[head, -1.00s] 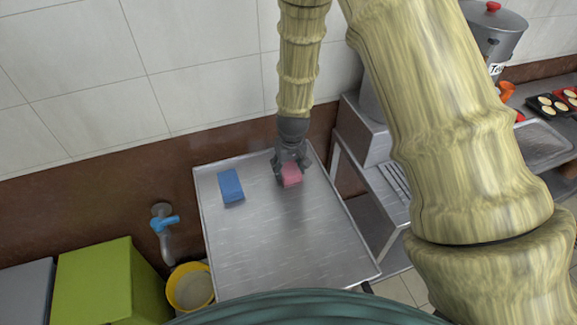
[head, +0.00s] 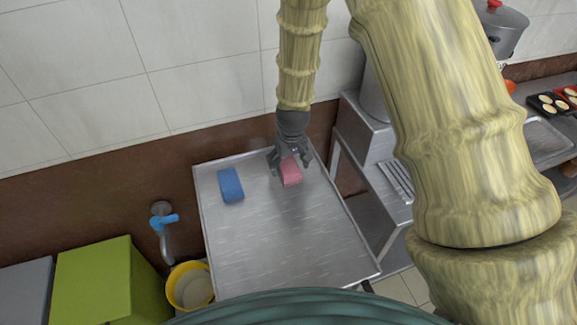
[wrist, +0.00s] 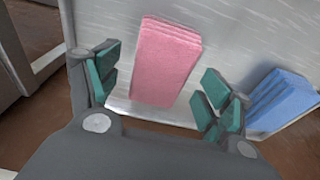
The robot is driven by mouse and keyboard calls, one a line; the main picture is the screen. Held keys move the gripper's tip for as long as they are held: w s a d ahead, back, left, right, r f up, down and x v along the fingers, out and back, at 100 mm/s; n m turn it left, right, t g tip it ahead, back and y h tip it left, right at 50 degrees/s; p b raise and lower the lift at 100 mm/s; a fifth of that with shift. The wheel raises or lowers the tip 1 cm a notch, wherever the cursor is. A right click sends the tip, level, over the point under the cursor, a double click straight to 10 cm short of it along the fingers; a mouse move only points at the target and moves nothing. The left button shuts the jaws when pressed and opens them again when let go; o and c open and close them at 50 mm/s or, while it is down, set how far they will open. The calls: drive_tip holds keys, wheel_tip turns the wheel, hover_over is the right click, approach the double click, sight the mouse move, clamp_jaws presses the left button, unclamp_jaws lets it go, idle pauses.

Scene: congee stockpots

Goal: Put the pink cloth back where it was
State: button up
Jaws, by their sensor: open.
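The pink cloth (head: 291,172), a folded block, lies on the metal tray table (head: 285,255) near its back right part. It also shows in the wrist view (wrist: 165,62), just beyond and between my fingers. My gripper (head: 289,160) is open and empty, at the back side of the pink cloth. In the wrist view the green-padded fingers (wrist: 158,88) stand apart, with a gap on each side of the cloth. A folded blue cloth (head: 231,185) lies to the left on the same table; it shows at the right of the wrist view (wrist: 282,100).
A blue-handled tap (head: 164,222) and a yellow bucket (head: 190,287) are left of the table. A green box (head: 108,285) stands at the front left. A metal stand (head: 372,130) is close on the right. The front of the table is clear.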

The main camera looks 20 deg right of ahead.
sight(290, 169)
wheel_tip(290, 169, up, 10)
drive_tip(key=s+b, duration=0.1)
drive_tip(key=b, duration=0.2)
drive_tip(key=shift+s+r, duration=0.2)
drive_tip(key=shift+s, duration=0.15)
idle(0.4)
